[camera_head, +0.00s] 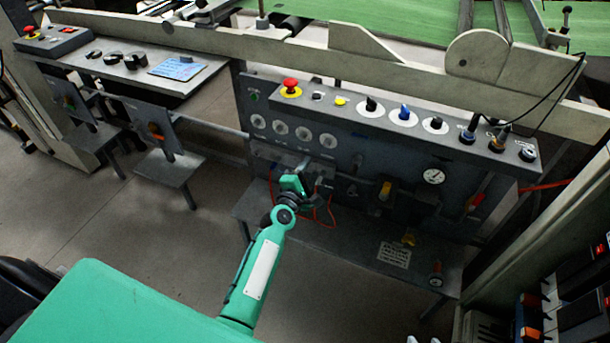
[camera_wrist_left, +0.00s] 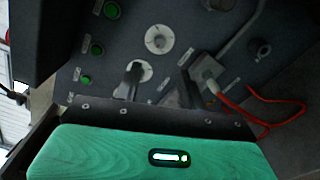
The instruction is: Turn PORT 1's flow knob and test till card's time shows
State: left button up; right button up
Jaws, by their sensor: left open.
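My left gripper (camera_head: 312,184) is open in front of the grey panel (camera_head: 348,130), just below its row of white round dials (camera_head: 303,133). In the left wrist view, its two dark fingers (camera_wrist_left: 158,85) point at the panel, close to two white discs (camera_wrist_left: 159,39). I cannot tell whether anything lies between the fingers. The labels are too small to read, so I cannot tell which part is PORT 1's flow knob. A white printed card (camera_head: 393,254) lies on the lower shelf and a blue card (camera_head: 178,68) on the left table; I can read no time on either. My right gripper is out of view.
A red hose (camera_wrist_left: 245,118) hangs beside the gripper. A red button (camera_head: 290,86) and several knobs (camera_head: 404,112) line the panel's top ledge. A pressure gauge (camera_head: 433,176) and yellow valve parts (camera_head: 385,190) are to the right. Open floor (camera_head: 130,220) lies to the left.

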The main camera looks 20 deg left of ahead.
pick_arm(q)
jog(key=shift+s, duration=1.4)
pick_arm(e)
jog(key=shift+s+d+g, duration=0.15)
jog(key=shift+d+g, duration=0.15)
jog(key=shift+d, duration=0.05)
pick_arm(q)
jog(key=shift+a, duration=0.1)
